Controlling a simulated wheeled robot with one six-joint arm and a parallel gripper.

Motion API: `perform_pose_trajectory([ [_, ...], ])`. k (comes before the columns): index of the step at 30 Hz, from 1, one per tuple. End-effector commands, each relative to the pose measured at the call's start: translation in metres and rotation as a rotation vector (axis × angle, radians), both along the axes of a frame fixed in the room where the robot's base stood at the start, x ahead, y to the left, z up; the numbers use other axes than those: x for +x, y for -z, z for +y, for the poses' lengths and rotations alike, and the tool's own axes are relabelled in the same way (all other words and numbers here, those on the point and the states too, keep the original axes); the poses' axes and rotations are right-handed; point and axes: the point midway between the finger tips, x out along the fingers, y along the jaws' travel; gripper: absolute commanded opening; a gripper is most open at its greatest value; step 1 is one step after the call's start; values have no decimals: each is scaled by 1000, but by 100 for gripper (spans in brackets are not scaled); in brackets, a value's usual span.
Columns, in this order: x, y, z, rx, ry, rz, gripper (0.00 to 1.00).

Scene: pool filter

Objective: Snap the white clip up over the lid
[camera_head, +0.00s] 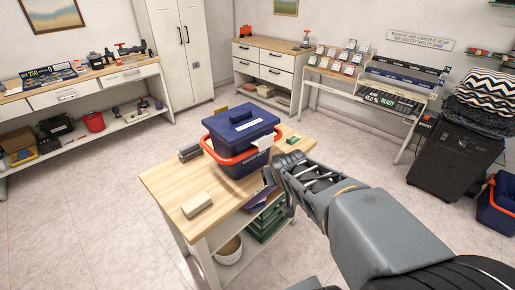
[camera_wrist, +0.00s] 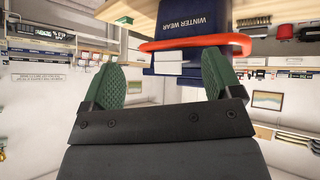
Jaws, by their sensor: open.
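A dark blue box with a closed-looking blue lid (camera_head: 240,122) stands on the wooden table, with an orange handle (camera_head: 228,160) around its upper body. A white clip (camera_head: 263,143) shows on its right side near the lid edge, partly tilted outward. In the wrist view, which looks upside down, the box body (camera_wrist: 190,22) carries a "WINTER WEAR" label, and the white clip (camera_wrist: 182,56) shows past the orange band, between the fingers. My gripper (camera_head: 276,170) is at the box's right side. Its green-padded fingers (camera_wrist: 168,75) are apart with nothing clamped between them.
The wooden table (camera_head: 165,185) also bears a beige block (camera_head: 197,205), a dark grey ribbed item (camera_head: 190,153) and a small green item (camera_head: 293,139). Shelves below hold books and a white bucket (camera_head: 229,250). Tiled floor around it is open.

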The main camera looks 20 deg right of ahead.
Motion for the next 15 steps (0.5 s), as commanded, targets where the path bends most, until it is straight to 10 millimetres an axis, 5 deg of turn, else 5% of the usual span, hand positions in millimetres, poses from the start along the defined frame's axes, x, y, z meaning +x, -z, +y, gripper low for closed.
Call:
perform_pose_trajectory([
  [1,17,8,-21,-32,6,-71,89],
  [6,66,12,-66,-90,-96,-352,100],
  [15,81,34,-84,66,-378,-677,100],
])
